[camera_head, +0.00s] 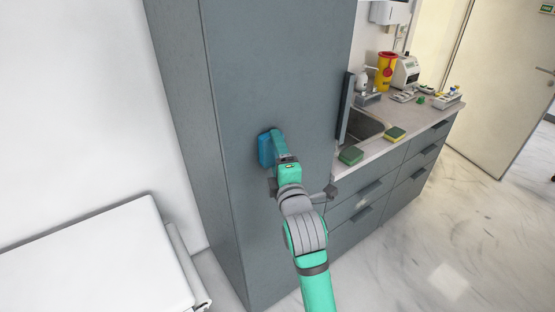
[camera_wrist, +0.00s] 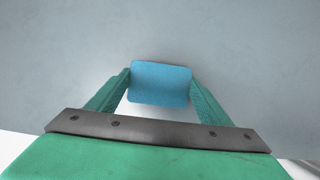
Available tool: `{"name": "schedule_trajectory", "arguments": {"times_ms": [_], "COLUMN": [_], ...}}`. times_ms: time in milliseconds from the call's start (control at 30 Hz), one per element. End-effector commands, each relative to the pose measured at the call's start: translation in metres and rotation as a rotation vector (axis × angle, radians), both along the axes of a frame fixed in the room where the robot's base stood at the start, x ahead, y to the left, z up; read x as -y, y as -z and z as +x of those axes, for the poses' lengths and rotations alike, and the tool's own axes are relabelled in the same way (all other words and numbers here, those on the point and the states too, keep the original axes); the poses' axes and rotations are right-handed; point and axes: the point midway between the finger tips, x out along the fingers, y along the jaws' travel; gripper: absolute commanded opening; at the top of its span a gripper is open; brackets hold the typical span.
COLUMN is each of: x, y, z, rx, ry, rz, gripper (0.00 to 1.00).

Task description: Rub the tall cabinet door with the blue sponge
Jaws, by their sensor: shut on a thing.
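The tall cabinet door (camera_head: 280,70) is a flat grey-blue panel in the middle of the head view. It also fills the back of the wrist view (camera_wrist: 250,40). My gripper (camera_head: 274,145) is shut on the blue sponge (camera_head: 265,151), one finger on each side of it. In the wrist view the sponge (camera_wrist: 160,82) sits between the two green fingertips, its broad face seen against the door. The sponge is at the door or very close to it; I cannot tell whether it touches. Part of the sponge is hidden by my gripper in the head view.
A counter (camera_head: 420,118) with a sink (camera_head: 362,127) stands to the right. A green sponge (camera_head: 351,156) and a yellow-green sponge (camera_head: 395,134) lie near its front edge. A white padded couch (camera_head: 95,265) is at the lower left. The marble floor (camera_head: 440,240) at the right is clear.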

Motion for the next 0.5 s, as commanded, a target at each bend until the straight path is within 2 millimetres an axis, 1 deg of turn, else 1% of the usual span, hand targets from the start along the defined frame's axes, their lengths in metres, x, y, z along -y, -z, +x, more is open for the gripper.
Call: {"name": "schedule_trajectory", "arguments": {"times_ms": [167, 500], "x": [0.003, 0.022], "y": [-0.001, -0.001], "z": [0.002, 0.018], "rx": [-0.001, -0.002], "ry": [0.002, 0.004], "rz": [0.000, 0.000], "gripper": [0.52, 0.52]}}
